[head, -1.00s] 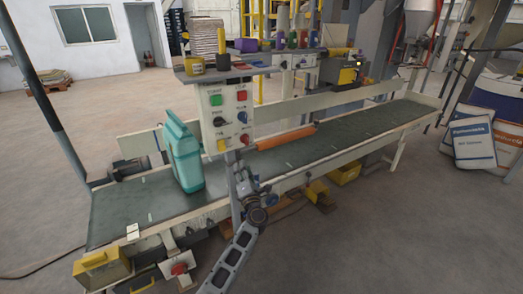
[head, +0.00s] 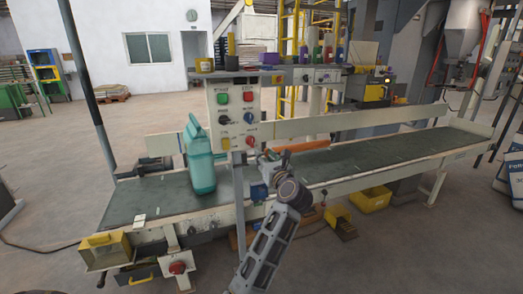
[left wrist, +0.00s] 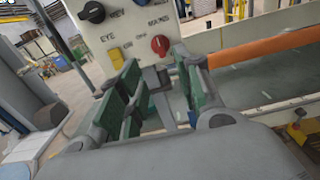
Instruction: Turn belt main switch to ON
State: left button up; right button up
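The control panel (head: 236,131) stands upright behind the conveyor's near side. It carries a green button (head: 222,97), a red button (head: 248,96), a black knob (head: 223,119), a blue knob (head: 252,118), a yellow knob (head: 222,144) and a red knob (head: 251,140). My left gripper (head: 266,157) is just below and right of the panel. In the left wrist view, its green-padded fingers (left wrist: 157,68) are apart and empty, with the red knob (left wrist: 160,44) just beyond the gap. My right gripper is out of view.
The conveyor belt (head: 360,157) runs across the scene. A teal jug (head: 200,165) stands on it left of the panel. An orange roller (head: 300,145) lies right of the panel. A shelf (head: 245,72) with pots sits above. A red knob box (head: 177,267) is low in front.

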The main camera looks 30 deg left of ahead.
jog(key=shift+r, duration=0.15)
pick_arm(q)
jog(key=shift+a, duration=0.1)
jog(key=b, duration=0.1)
send_near(252, 142)
jog(key=x, duration=0.3)
jog(key=b+x, duration=0.1)
jog(key=x, duration=0.3)
jog(key=shift+x, duration=0.85)
jog(key=shift+w, duration=0.1)
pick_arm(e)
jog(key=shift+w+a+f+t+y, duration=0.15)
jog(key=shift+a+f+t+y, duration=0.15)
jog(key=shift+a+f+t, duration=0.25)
pick_arm(q)
grip_shut()
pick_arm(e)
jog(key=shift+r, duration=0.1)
